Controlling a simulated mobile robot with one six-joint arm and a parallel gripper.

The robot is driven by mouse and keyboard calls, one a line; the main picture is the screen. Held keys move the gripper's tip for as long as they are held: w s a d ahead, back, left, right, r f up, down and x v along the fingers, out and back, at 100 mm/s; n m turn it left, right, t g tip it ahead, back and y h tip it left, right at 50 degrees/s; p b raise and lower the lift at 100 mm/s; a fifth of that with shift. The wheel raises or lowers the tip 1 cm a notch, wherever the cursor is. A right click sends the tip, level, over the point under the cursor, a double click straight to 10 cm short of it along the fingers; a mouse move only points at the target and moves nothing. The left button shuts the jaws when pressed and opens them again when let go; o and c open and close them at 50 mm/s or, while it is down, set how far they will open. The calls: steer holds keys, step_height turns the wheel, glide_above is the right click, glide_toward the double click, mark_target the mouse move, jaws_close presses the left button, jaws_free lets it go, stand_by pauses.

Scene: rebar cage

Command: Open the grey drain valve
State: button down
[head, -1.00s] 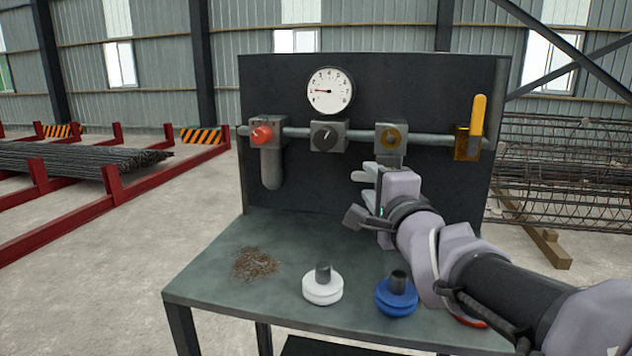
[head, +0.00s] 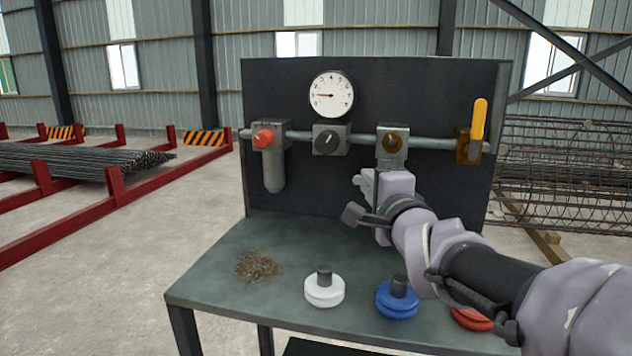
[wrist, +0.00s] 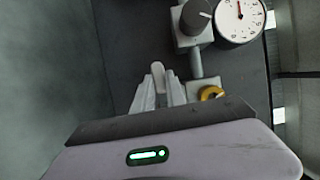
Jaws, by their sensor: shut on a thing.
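The grey drain valve shows in the wrist view as a pale grey lever (wrist: 158,71), its rounded tip standing out between my fingers. It sits below the block with the brass ring (head: 392,143), which also shows in the wrist view (wrist: 207,93). My gripper (head: 364,183) is in front of the panel, just below and left of that block. In the wrist view its two pale fingers (wrist: 159,90) are closed on the lever, one on each side. My arm and fingers hide most of the lever in the head view.
The panel also carries a red knob (head: 264,138), a black knob (head: 327,140), a gauge (head: 331,94) and a yellow lever (head: 479,120). White (head: 324,290), blue (head: 397,299) and red (head: 472,318) knobbed discs and rusty debris (head: 258,265) lie on the bench (head: 225,285).

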steer(key=f+n+g+b, duration=0.1)
steer(key=n, duration=0.1)
steer(key=f+n+g+h+b, duration=0.1)
steer(key=n+b, duration=0.1)
steer(key=n, duration=0.1)
steer(key=d+f+n+g+h+b, duration=0.1)
steer(key=n+b, duration=0.1)
steer(key=n, duration=0.1)
steer(key=shift+s+f, duration=0.15)
steer(key=shift+f, duration=0.15)
steer(key=shift+s+d+n+g+h+b, duration=0.1)
steer(key=shift+d+n+g+h+b, duration=0.3)
steer(key=shift+n+b, duration=0.6)
steer(key=n+h+b, duration=0.1)
steer(key=d+n+b, duration=0.1)
steer(key=n+g+h+b, duration=0.1)
steer(key=shift+s+d+r+h, duration=0.1)
steer(key=shift+s+d+h, duration=0.05)
steer(key=shift+s+h, duration=0.15)
steer(key=shift+n, duration=0.3)
